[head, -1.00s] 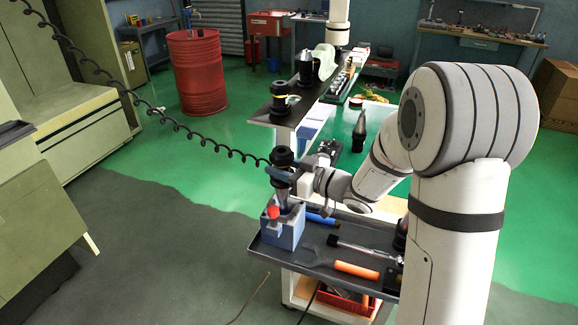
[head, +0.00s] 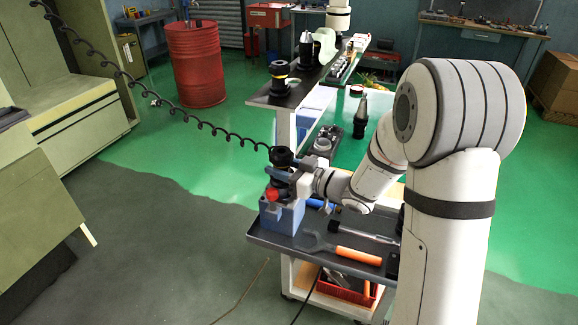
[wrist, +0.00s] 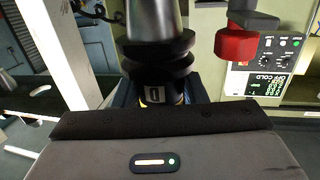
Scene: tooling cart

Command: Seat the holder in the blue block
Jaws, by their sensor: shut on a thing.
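The holder (head: 281,157), black and round at its top, is upright in my gripper (head: 285,177), which is shut on it. The blue block (head: 283,217) stands on the near left corner of the cart's dark tray, directly below the holder. A red knob (head: 272,193) sits at the block's top. The holder's lower end is hidden at the block's top, so I cannot tell how deep it sits. In the wrist view the holder (wrist: 157,50) shows a grey taper and black flanges beyond the dark pad of my gripper (wrist: 160,119).
The tray (head: 290,244) also carries an orange-handled tool (head: 358,256) and a black-handled tool (head: 350,231) right of the block. Another black holder (head: 279,78) stands on the shelf behind. A dark cone-topped holder (head: 361,117) stands farther right. A black coiled cable hangs at left.

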